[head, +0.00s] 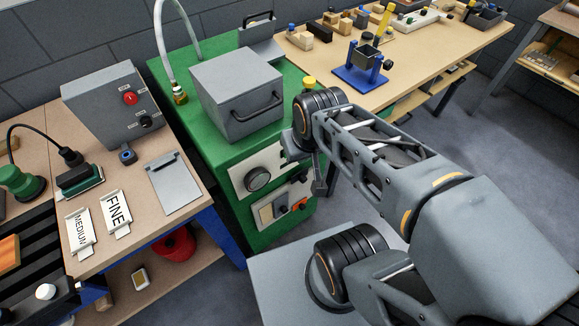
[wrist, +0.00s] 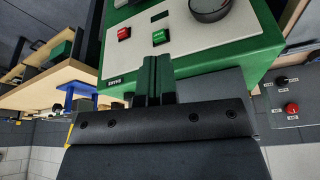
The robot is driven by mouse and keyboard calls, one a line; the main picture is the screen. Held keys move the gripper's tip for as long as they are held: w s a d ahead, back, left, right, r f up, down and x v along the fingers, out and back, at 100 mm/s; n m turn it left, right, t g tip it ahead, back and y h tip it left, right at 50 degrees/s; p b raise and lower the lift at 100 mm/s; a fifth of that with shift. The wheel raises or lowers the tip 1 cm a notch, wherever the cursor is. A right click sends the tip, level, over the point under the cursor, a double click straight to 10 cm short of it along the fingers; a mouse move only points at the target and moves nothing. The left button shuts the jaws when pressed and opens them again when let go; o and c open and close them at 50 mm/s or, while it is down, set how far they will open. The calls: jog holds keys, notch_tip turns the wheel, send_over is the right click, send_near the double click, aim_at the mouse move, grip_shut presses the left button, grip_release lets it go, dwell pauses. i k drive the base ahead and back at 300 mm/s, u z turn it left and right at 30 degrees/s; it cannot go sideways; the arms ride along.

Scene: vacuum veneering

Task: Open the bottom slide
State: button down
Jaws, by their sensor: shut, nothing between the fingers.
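The green machine (head: 225,160) stands in the middle of the head view. Its front has an upper white panel with a round gauge (head: 258,179) and a lower panel (head: 266,215) with pale and grey plates, a dark knob and an orange part. I cannot tell which part is the bottom slide. My gripper (head: 318,187) hangs at the right of this front, partly hidden by my wrist. In the wrist view my gripper (wrist: 153,77) is shut and empty, in front of the green machine front (wrist: 215,60), with a red and a green button beyond it.
A grey box with a black handle (head: 238,92) sits on the machine. A bench with a grey control box (head: 115,105) stands at left. A wooden table (head: 425,50) with blocks and a blue fixture (head: 361,65) is behind at right. The floor (head: 460,130) at right is clear.

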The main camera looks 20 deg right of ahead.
aim_at(300, 205)
jog(key=z, duration=1.2)
jog(key=k, duration=0.7)
jog(key=u, duration=1.4)
